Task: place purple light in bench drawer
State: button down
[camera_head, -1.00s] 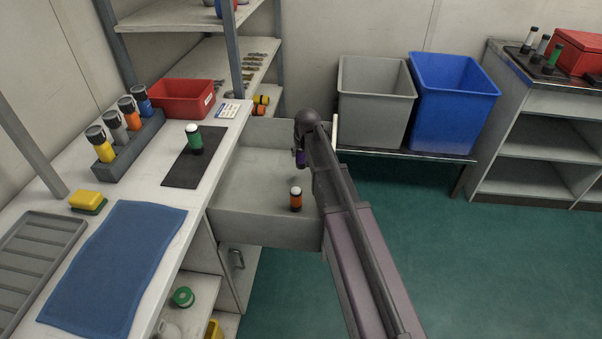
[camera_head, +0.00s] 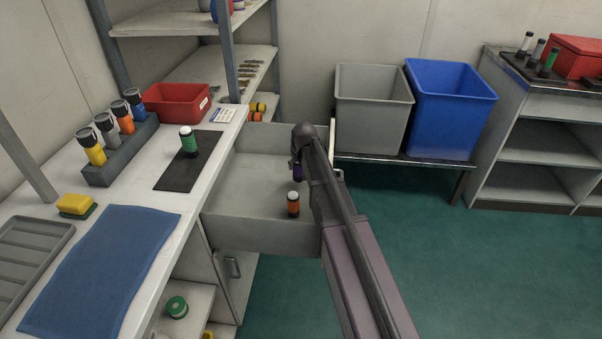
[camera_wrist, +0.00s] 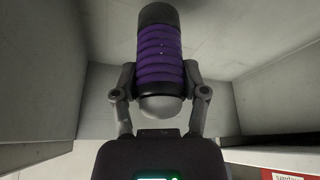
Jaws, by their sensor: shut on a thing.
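The purple light (camera_wrist: 160,55) has a ribbed purple body, a dark end and a pale rounded end. My gripper (camera_wrist: 160,95) is shut on it near the pale end in the wrist view. In the head view the purple light (camera_head: 298,172) shows only in part beside my gripper (camera_head: 297,160), over the open bench drawer (camera_head: 245,175). My arm hides the drawer's right part. Grey drawer walls rise around the light in the wrist view. I cannot tell whether the light touches the drawer floor.
An orange light (camera_head: 293,204) stands upright in the drawer, close to the purple light. A green light (camera_head: 189,141) stands on a dark mat (camera_head: 180,178) on the bench. Grey (camera_head: 372,110) and blue (camera_head: 450,110) bins stand behind at the right. The drawer's left half is clear.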

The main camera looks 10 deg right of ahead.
aim_at(298, 171)
jog(key=shift+f+b, duration=1.6)
jog(key=shift+f, duration=0.2)
jog(key=shift+f, duration=0.15)
jog(key=shift+c, duration=0.6)
grip_release()
jog(key=shift+r, duration=0.25)
jog(key=p+v, duration=1.1)
jog(key=v, duration=0.1)
